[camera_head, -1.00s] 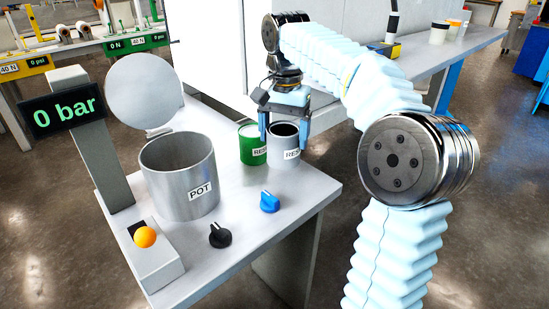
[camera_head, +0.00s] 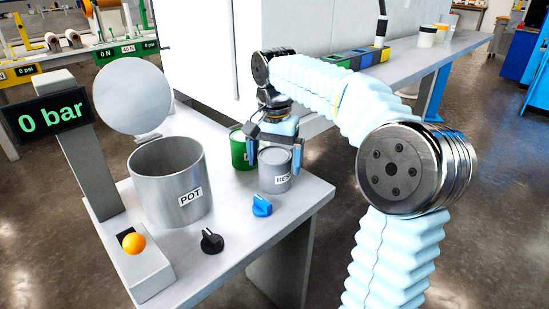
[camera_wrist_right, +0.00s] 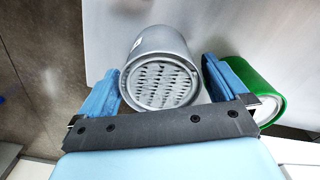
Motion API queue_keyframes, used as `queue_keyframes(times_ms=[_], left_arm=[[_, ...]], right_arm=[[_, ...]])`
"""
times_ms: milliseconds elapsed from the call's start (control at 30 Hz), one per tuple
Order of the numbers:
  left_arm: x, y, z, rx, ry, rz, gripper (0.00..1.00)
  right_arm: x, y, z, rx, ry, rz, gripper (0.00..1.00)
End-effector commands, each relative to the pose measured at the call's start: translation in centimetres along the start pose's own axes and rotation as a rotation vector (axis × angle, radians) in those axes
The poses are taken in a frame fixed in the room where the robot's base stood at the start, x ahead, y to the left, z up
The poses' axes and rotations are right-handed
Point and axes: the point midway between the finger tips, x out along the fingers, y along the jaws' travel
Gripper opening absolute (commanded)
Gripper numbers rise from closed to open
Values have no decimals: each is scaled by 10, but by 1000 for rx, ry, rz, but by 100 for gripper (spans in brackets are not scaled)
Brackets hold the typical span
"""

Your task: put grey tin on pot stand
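The grey tin (camera_head: 273,183) has a white label, partly readable as "RES". It is near the table's right side, and I cannot tell whether its base touches the table. My right gripper (camera_head: 273,160) has one finger on each side of it, shut on it. In the wrist view the grey tin (camera_wrist_right: 150,45) lies between the fingertips (camera_wrist_right: 161,75) of my right gripper, its round speckled end facing the camera. A wide metal pot (camera_head: 165,195), labelled "POT", stands open to the left. Its inner floor is hidden, and no separate pot stand can be made out. My left gripper is not in view.
A green tin (camera_head: 238,152) stands close behind the right gripper's left finger. A blue knob (camera_head: 262,207) and black knob (camera_head: 211,241) sit in front. A round grey lid (camera_head: 133,95) stands behind the pot, beside a "0 bar" display (camera_head: 47,115). An orange button (camera_head: 134,243) is front left.

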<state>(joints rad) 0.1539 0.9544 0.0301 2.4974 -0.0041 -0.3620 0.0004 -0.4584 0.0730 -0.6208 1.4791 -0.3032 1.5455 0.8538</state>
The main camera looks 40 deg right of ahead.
Motion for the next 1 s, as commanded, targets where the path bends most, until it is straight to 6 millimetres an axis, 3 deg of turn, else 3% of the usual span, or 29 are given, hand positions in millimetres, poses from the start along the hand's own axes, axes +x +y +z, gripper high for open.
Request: queue_keyframes(times_ms=[267,633,800,1000], left_arm=[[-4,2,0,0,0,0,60],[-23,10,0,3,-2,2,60],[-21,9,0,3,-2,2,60],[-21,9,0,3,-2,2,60]], right_arm=[[-12,0,0,0,1,-1,100],[-95,-1,-1,1,2,0,100],[-115,-1,-1,2,2,0,100],[-123,0,0,0,-1,0,100]])
